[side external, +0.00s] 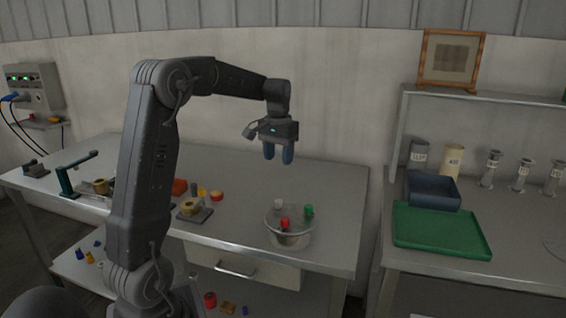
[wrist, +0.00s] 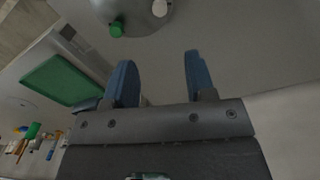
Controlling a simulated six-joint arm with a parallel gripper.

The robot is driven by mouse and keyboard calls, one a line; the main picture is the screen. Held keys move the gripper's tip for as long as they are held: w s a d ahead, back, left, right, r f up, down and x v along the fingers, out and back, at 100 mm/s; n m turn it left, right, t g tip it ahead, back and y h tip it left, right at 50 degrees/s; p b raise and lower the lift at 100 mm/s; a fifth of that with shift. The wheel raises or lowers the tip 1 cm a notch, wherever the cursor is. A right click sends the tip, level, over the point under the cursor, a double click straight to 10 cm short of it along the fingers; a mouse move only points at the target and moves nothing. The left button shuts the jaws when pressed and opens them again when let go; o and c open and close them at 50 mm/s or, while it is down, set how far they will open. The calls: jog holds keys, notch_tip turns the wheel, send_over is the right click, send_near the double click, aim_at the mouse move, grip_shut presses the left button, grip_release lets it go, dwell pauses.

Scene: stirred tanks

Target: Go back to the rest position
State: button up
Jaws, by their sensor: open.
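My gripper (side external: 278,153) hangs in the air above the metal table (side external: 335,185), with its blue fingers pointing down. It is open and nothing is between the fingers. The wrist view shows the two blue fingers (wrist: 158,82) apart, with bare tabletop beyond them. A round stirred tank (side external: 290,238) stands near the table's front right, below and slightly right of my gripper. Its lid carries a white, a red and a green cap. Part of the tank (wrist: 140,14) shows at the top edge of the wrist view, with a green and a white cap.
A green tray (side external: 440,229) and a blue bin (side external: 432,190) sit on the right bench, below a shelf with a framed picture (side external: 450,60). Small fixtures and coloured parts (side external: 190,209) crowd the table's left and middle. The table around the tank is clear.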

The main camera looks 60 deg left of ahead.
jog(key=s+d+r+m+t, duration=0.1)
jog(key=s+d+r, duration=0.15)
jog(key=d, duration=0.65)
jog(key=s+d+f+m+t, duration=0.1)
jog(key=s+d+m+t, duration=0.3)
jog(key=s+d, duration=1.1)
jog(key=d+m, duration=0.1)
jog(key=d, duration=0.2)
jog(key=shift+d+f+t, duration=0.2)
jog(key=shift+d+t, duration=0.1)
jog(key=shift+d, duration=0.05)
jog(key=shift+w, duration=0.1)
